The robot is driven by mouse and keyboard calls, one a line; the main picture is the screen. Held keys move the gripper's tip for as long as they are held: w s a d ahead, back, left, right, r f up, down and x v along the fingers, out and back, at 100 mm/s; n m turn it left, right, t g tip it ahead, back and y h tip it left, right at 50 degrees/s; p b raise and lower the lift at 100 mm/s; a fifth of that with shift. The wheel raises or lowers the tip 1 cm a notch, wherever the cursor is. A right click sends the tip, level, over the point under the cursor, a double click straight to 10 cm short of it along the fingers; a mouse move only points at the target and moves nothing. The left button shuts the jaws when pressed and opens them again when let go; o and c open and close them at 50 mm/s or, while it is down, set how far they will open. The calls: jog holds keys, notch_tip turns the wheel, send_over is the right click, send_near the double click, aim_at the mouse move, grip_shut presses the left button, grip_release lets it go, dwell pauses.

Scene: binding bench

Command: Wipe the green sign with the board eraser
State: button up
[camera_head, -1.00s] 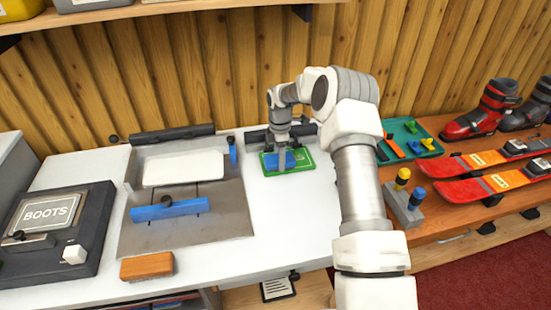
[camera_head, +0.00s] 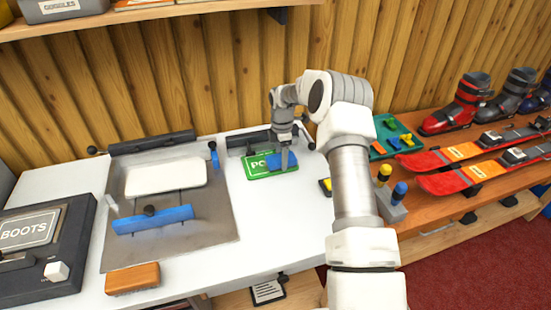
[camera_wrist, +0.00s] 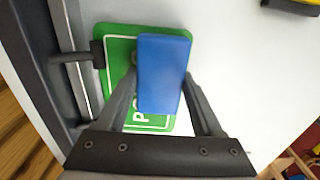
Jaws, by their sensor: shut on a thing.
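The green sign (camera_head: 257,173) with white lettering lies flat on the white bench, against a dark clamp bar at the bench's back. My gripper (camera_head: 286,161) is over the sign's right part, shut on a blue block-shaped eraser (camera_head: 276,161). In the wrist view the blue eraser (camera_wrist: 163,72) sits between the two fingers of my gripper (camera_wrist: 160,100) and covers the middle and right of the green sign (camera_wrist: 118,45). Part of the lettering is hidden under it. I cannot tell for sure whether the eraser touches the sign.
A metal plate with a white pad (camera_head: 166,178) and a blue bar (camera_head: 152,220) lies to the left. A wooden-backed brush (camera_head: 132,279) lies at the front edge. A black BOOTS box (camera_head: 42,250) stands far left. Skis (camera_head: 470,150) and boots (camera_head: 460,104) are on the right.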

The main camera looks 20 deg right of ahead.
aim_at(291, 155)
jog(key=shift+d, duration=1.8)
jog(key=shift+f, duration=0.15)
jog(key=shift+s+a+f, duration=0.1)
jog(key=shift+a+f, duration=0.05)
jog(key=shift+a, duration=1.85)
jog(key=shift+c, duration=0.5)
jog(key=shift+a, duration=0.2)
jog(key=shift+a+r+b, duration=0.2)
jog(key=shift+a, duration=2.25)
jog(key=shift+a+r+b, duration=0.2)
jog(key=shift+a, duration=2.2)
jog(key=shift+w+f, duration=0.15)
jog(key=shift+w, duration=1.3)
jog(key=shift+s+d+f, duration=0.1)
jog(key=shift+d, duration=1.15)
jog(key=shift+d+f, duration=0.1)
jog(key=shift+d, duration=1.1)
jog(key=shift+d+r, duration=0.2)
jog(key=shift+d, duration=4.4)
jog(key=shift+a+f+b, duration=0.1)
jog(key=shift+a+b, duration=0.2)
jog(key=shift+a, duration=6.75)
